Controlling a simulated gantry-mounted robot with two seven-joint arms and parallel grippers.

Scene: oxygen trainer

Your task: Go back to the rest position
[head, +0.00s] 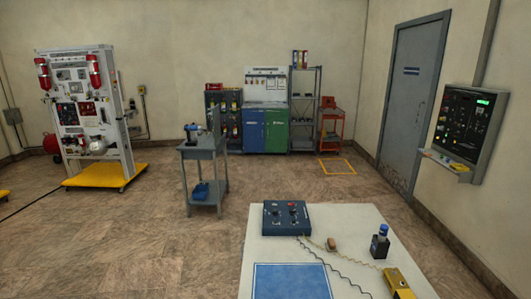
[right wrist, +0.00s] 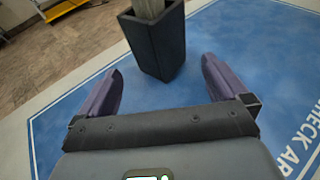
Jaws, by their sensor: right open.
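My right gripper (right wrist: 162,66) shows in the right wrist view with its two purple fingers spread wide apart and nothing between their inner faces. A dark, tapered square block (right wrist: 153,45) with a pale post rising from its top is just beyond the fingertips, over the blue mat (right wrist: 250,55). I cannot tell what this block is, and its top is cut off by the frame. The mat carries white lettering that reads "CHECK AR". Neither gripper shows in the head view, and my left gripper is in no frame.
A white table (head: 350,219) bears a blue control box (head: 286,217), a small dark bottle with a blue cap (head: 380,245), a yellow device (head: 398,283) and cables. A grey stand (head: 203,152), a white equipment rack (head: 88,120) and a wall panel (head: 469,122) stand around. Open floor lies left of the table.

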